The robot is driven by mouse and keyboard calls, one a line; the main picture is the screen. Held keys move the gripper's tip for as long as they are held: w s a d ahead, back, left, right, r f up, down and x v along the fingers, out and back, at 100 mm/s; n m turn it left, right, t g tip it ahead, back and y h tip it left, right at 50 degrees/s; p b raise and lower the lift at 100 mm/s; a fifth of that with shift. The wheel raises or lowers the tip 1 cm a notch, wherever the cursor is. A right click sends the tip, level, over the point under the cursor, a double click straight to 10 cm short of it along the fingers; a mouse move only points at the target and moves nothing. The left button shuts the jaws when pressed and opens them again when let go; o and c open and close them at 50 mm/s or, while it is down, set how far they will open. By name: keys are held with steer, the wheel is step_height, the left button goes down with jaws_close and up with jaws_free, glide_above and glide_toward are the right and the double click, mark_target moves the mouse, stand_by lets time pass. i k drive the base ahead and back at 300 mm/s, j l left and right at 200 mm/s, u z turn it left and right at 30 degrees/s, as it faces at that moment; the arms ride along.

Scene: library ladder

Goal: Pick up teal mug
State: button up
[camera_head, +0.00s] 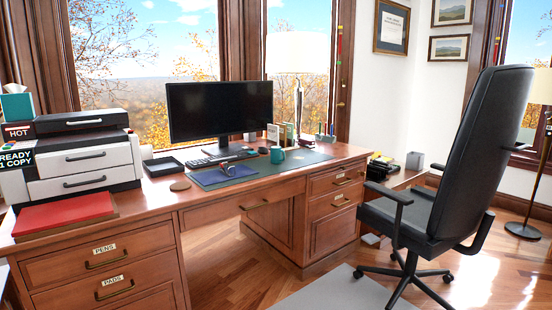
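The teal mug (277,155) stands upright on the desk, right of the monitor's base. It sits on or at the edge of a dark green desk mat (305,158). Its handle seems to point right, but it is small in view. My gripper is not in view.
A black office chair (455,170) stands right. Floor (225,255) is open in the kneehole.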

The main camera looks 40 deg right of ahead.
mark_target(276, 151)
steer(key=i+l+z, duration=0.1)
steer(key=z, duration=0.25)
steer(key=i+l+z, duration=0.15)
steer(key=z, duration=0.25)
steer(key=i+l+z, duration=0.1)
steer(key=z, duration=0.25)
steer(key=i+l+z, duration=0.1)
steer(key=i+z, duration=0.15)
steer(key=i, duration=0.5)
steer(key=i+z, duration=0.25)
steer(key=i, duration=0.45)
steer(key=i+j, duration=0.1)
steer(key=i, duration=1.25)
steer(key=l+z, duration=0.05)
